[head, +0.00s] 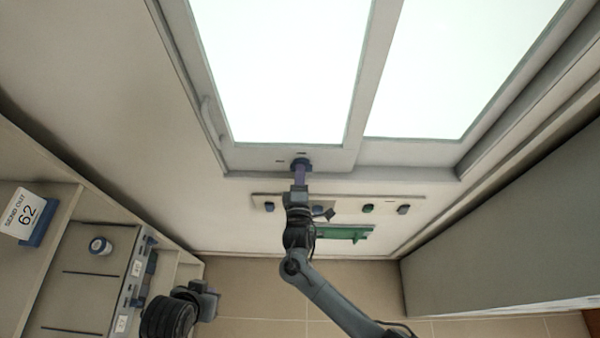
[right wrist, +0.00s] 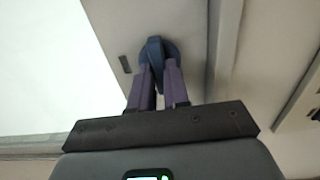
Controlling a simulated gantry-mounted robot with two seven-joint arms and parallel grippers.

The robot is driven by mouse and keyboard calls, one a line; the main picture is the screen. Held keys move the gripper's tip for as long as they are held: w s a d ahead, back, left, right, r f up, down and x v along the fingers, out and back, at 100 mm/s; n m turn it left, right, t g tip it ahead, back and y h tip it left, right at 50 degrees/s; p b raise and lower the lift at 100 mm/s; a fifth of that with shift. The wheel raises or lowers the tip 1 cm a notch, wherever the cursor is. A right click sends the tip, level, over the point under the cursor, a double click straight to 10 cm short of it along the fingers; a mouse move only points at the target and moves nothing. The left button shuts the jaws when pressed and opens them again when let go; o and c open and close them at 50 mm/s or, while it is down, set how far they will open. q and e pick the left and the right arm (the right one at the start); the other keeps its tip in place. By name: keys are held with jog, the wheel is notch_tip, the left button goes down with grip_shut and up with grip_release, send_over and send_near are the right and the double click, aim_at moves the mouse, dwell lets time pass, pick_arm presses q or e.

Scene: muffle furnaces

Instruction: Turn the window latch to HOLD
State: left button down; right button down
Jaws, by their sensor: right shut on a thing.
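The window latch is a dark blue round knob with a raised grip bar, on the lower frame of the window (head: 290,70). The latch (head: 301,162) shows more closely in the right wrist view (right wrist: 155,47). My right gripper (head: 300,172) reaches up to it from below. In the right wrist view its two purple fingers (right wrist: 157,72) are closed on either side of the bar. The fingers hide part of the latch. Short dark marks sit left of and above the latch; I cannot read them. My left gripper (head: 208,292) is low at the left, away from the window, its jaws unclear.
A pale rail with several dark knobs (head: 403,209) and a green holder (head: 352,232) are below the window. At left are shelves with a "SEND OUT 62" sign (head: 26,212) and a small round container (head: 100,246). A grey cabinet (head: 500,230) stands at right.

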dwell(0.4)
jog(key=c, duration=1.1)
grip_release()
jog(key=s+b, duration=0.1)
jog(key=s, duration=0.9)
jog(key=shift+s, duration=0.4)
jog(key=shift+a, duration=0.15)
